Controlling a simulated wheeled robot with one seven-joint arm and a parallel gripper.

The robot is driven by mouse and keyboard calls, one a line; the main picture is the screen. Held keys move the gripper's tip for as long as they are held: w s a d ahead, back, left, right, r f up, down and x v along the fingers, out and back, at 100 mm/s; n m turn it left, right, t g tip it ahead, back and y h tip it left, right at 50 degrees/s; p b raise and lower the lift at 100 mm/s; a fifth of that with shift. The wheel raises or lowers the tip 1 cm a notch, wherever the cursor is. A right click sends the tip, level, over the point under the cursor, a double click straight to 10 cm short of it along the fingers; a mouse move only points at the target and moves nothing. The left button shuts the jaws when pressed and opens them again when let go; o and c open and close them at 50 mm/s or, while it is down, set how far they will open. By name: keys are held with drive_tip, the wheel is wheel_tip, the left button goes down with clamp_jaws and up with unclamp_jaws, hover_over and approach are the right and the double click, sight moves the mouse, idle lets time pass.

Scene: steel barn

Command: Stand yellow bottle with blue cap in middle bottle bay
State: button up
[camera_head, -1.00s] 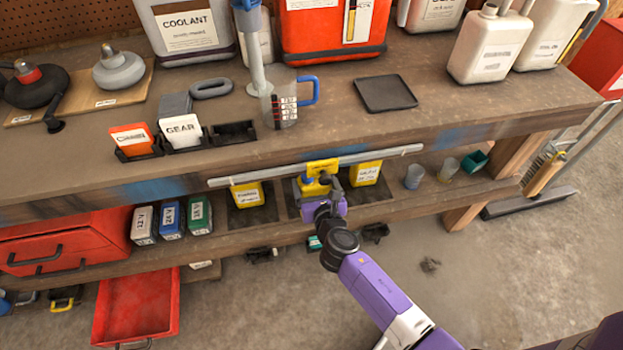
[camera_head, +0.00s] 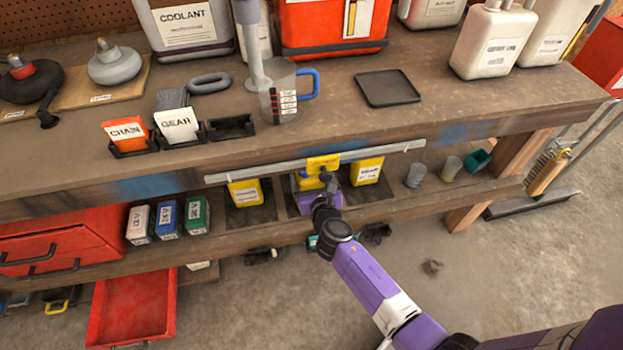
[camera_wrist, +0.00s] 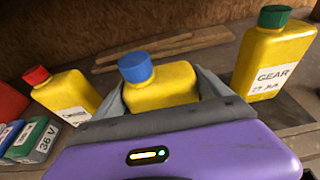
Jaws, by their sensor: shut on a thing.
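The yellow bottle with the blue cap (camera_wrist: 165,84) is between the fingers of my gripper (camera_wrist: 162,92) in the wrist view. My gripper is shut on it. In the head view the gripper (camera_head: 326,196) is under the workbench's front edge, at the middle bottle bay (camera_head: 293,206) on the lower shelf, and hides most of the bottle. The bottle's base is hidden, so I cannot tell whether it touches the bay floor. It stands between a red-capped yellow bottle (camera_wrist: 66,95) on the left and a green-capped one (camera_wrist: 272,62) on the right.
A grey rail (camera_head: 250,174) runs along the bench edge just above the bays. Battery packs (camera_head: 168,220) stand left of the bays, and small cups (camera_head: 415,175) stand to the right. An open red drawer (camera_head: 135,300) juts out below at the left.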

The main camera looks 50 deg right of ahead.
drive_tip(key=shift+w, duration=0.1)
drive_tip(key=o, duration=1.9)
drive_tip(key=shift+f, duration=0.1)
